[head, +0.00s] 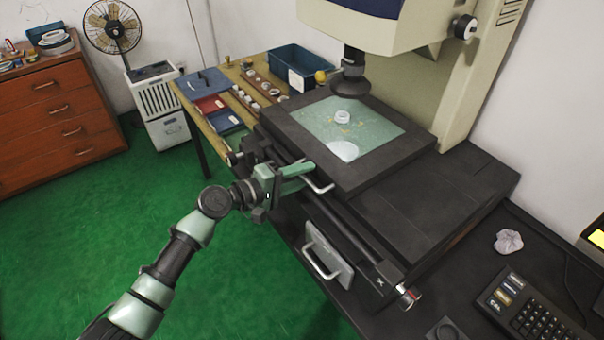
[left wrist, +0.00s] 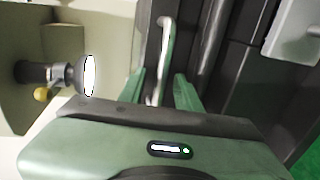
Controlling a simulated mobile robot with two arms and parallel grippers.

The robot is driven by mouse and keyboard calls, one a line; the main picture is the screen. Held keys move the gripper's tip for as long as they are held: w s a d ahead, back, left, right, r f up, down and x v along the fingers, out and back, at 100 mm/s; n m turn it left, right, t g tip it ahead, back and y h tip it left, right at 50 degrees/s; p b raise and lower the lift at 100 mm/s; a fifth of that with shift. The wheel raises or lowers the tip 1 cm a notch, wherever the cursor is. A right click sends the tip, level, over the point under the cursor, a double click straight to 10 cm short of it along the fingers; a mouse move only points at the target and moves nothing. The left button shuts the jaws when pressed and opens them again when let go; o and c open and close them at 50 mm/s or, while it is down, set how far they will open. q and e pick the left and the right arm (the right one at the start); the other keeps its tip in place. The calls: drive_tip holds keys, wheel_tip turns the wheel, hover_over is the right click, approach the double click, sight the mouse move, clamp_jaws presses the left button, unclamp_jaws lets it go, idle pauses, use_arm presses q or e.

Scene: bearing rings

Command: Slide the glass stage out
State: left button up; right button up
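The glass stage is a greenish pane (head: 375,128) in a dark frame (head: 385,168) under the machine's lens. A pale ring (head: 343,117) lies on the glass. A light metal bar handle (head: 322,187) sticks out at the stage's front left edge. My left gripper (head: 300,175) is at this handle, its green fingers pointing toward the stage. In the left wrist view the handle (left wrist: 162,65) runs between the spread fingers (left wrist: 160,92), which look apart from it. Contact is hard to judge. My right gripper is not in view.
The lens (head: 350,80) hangs low over the stage's back. A second handle on a grey panel (head: 328,262) is below, with a red-tipped knob (head: 408,295) to its right. A wooden side table (head: 215,135) holds trays and rings. Open green floor lies left.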

use_arm(q)
clamp_jaws()
idle(1.4)
